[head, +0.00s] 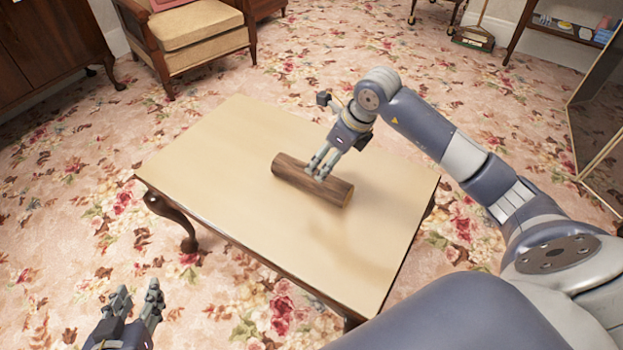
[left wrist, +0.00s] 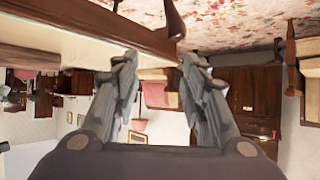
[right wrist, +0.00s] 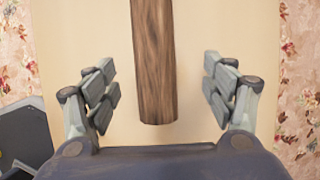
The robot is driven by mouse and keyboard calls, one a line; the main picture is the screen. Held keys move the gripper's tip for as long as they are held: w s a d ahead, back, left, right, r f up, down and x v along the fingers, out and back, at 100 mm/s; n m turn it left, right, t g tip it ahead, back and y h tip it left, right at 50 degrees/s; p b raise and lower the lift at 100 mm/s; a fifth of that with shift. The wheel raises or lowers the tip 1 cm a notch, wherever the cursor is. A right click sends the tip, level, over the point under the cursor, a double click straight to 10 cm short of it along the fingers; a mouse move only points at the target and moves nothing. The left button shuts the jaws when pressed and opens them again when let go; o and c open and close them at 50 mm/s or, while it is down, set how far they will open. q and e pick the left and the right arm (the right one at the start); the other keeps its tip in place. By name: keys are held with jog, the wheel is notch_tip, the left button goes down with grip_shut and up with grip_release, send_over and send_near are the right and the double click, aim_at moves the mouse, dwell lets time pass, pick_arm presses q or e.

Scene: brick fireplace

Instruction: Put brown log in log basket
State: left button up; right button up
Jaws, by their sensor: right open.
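The brown log (head: 288,171) lies on the pale top of a wooden table (head: 215,143). My right gripper (head: 320,173) is over the log near its middle in the head view. In the right wrist view the log (right wrist: 154,60) runs between the spread fingers of my right gripper (right wrist: 160,92), with a gap on both sides. That gripper is open and empty. My left gripper (head: 137,300) is low at the left, off the table. In the left wrist view its fingers (left wrist: 157,75) stand apart with nothing between them. No log basket shows in any view.
A cushioned armchair (head: 200,35) stands behind the table, with a dark cabinet (head: 45,45) at the far left. A shelf (head: 575,30) and a framed panel (head: 600,120) stand at the right. Flowered carpet surrounds the table. The tabletop around the log is clear.

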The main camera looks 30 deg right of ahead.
aim_at(316, 173)
jog(key=x, duration=0.4)
jog(key=shift+a+b, duration=0.2)
jog(key=shift+b, duration=0.15)
jog(key=b+x, duration=0.1)
jog(key=x, duration=0.3)
jog(key=shift+s+a+f+b, duration=0.1)
jog(key=shift+a+f+b, duration=0.15)
jog(key=shift+f+b, duration=0.1)
jog(key=shift+f, duration=0.15)
jog(key=c, duration=1.5)
pick_arm(q)
jog(key=w+d+r+t+h, duration=0.1)
jog(key=w+r+t, duration=0.1)
jog(key=r, duration=0.4)
jog(key=w+d+r+t+h, duration=0.1)
jog(key=w+d+r+t, duration=0.1)
jog(key=r+t, duration=0.3)
jog(key=shift+w+r, duration=0.25)
jog(key=shift+r, duration=0.3)
pick_arm(e)
jog(key=shift+c, duration=0.4)
